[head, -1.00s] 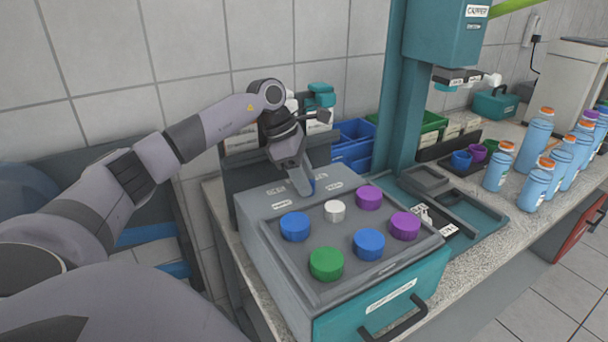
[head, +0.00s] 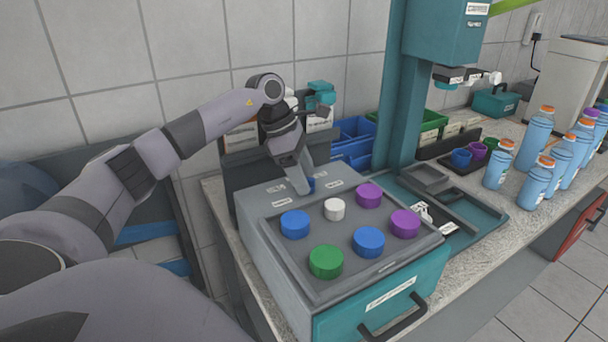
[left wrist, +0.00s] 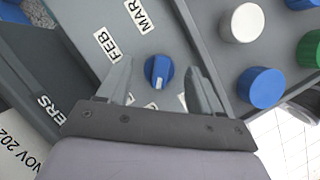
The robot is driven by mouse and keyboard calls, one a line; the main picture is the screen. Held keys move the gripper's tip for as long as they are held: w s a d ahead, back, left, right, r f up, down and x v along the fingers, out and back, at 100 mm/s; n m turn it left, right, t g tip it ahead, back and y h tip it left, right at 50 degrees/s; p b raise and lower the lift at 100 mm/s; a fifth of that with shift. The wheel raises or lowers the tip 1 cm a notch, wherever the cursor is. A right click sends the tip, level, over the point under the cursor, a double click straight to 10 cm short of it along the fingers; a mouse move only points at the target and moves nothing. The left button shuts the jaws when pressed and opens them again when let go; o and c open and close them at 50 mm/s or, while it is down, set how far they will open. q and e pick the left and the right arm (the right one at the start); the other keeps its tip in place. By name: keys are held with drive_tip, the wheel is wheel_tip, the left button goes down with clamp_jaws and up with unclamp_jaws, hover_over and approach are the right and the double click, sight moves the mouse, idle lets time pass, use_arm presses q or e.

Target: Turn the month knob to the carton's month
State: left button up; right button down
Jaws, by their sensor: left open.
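The month knob is a small blue dial with a white pointer mark, between the fingers in the left wrist view (left wrist: 159,71). It sits on the grey top of the box (head: 262,203), and in the head view only a bit of the knob (head: 311,184) shows beside the finger. Labels FEB (left wrist: 113,46) and MAR (left wrist: 138,15) lie near it; other labels are partly hidden by the fingers. My left gripper (left wrist: 162,75) is open, with one finger on each side of the knob and gaps visible. A card reading NOV 202 (left wrist: 18,150), last digit cut off, is at lower left. My right gripper is not in view.
Blue, green, purple and white caps (head: 326,262) stand in the box's recessed tray, right of the knob. A teal capper column (head: 400,95) rises behind. Blue bottles (head: 537,185) stand on the counter at right. Blue bins (head: 352,150) are behind the gripper.

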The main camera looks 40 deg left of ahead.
use_arm(q)
drive_tip(key=v, duration=0.6)
drive_tip(key=shift+r+b, duration=0.3)
drive_tip(key=shift+r, duration=0.1)
drive_tip(key=shift+s+a+f, duration=0.1)
drive_tip(key=shift+a, duration=0.05)
